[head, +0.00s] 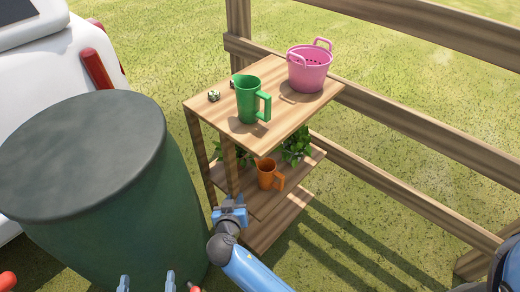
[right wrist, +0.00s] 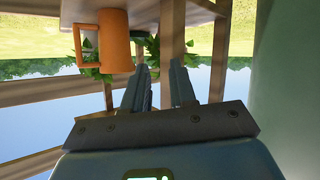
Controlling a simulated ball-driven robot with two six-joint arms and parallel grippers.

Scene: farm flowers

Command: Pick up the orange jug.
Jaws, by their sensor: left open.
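The orange jug (head: 267,174) stands upright on the lower shelf of a wooden stand, its handle to the right in the head view. In the right wrist view the orange jug (right wrist: 116,42) appears upside down, left of and beyond the fingers. My right gripper (head: 231,204) is at the stand's front left, short of the jug and apart from it. In the right wrist view its fingers (right wrist: 160,88) are parted with nothing between them. My left gripper (head: 147,283) shows only its parted fingertips at the bottom edge, in front of the green barrel.
A wooden post (head: 230,165) of the stand rises close to my right gripper. Leafy plants (head: 297,147) flank the jug. A green jug (head: 248,100) and a pink basket (head: 309,68) stand on the top shelf (head: 208,107). A large green barrel (head: 100,225) stands at left.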

